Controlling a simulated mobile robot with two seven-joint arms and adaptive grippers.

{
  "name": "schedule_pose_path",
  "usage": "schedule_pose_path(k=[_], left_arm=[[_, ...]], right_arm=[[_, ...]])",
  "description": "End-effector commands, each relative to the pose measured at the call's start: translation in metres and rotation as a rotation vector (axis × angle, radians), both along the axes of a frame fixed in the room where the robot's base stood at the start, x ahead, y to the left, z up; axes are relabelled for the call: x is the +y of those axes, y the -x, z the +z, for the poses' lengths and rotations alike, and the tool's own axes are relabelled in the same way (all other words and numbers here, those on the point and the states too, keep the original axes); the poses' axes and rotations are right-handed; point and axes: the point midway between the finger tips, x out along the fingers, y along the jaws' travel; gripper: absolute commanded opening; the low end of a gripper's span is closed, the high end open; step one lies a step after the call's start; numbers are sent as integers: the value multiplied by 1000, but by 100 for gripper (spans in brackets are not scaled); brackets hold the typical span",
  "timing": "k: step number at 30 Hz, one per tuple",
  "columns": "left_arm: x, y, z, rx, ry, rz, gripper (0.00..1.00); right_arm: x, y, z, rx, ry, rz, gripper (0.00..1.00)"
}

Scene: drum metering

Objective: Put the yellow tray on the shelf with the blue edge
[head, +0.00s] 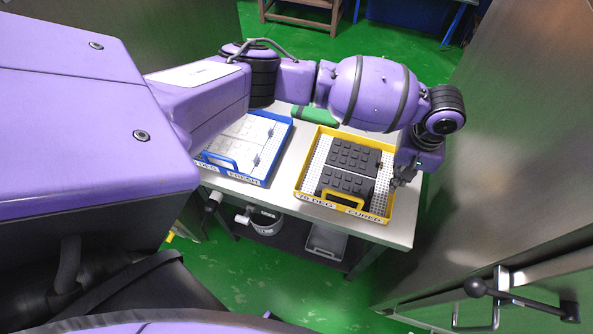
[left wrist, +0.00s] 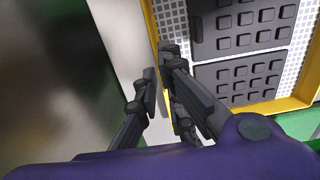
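The yellow tray (head: 299,192) sits on a white-topped table, with a perforated white floor and two dark studded blocks inside. Its front label reads "70 DEG CURED". My left gripper (head: 402,178) is at the tray's right side in the head view, pointing down. In the left wrist view my left gripper (left wrist: 158,62) has its two fingers apart with a narrow gap, by the yellow tray's rim (left wrist: 149,16). Whether the rim lies between the fingers is hard to tell. My right gripper is not in view. I cannot make out a shelf with a blue edge.
A blue tray (head: 236,175) labelled "FRESH" with pale blocks stands left of the yellow one. A green object (head: 316,116) lies behind it. A steel cabinet with a door handle (head: 517,294) stands at right. A lower table shelf holds a grey bin (head: 326,241).

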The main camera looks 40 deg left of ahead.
Motion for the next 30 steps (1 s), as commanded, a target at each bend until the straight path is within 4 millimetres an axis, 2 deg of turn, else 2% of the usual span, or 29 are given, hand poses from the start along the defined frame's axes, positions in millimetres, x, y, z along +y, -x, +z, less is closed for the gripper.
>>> schedule_pose_path(k=[6, 9, 17, 19, 30], left_arm=[[-1, 1, -34, 2, -2, -1, 8], [-1, 1, -42, -1, 0, -1, 8], [-2, 0, -43, -3, 0, -3, 8], [-2, 0, -43, -3, 1, -3, 0], [-2, 0, -42, -3, 1, -3, 0]], right_arm=[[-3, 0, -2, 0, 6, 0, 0], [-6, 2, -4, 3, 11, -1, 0], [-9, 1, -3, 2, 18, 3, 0], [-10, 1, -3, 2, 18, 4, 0], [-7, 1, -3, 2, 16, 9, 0]])
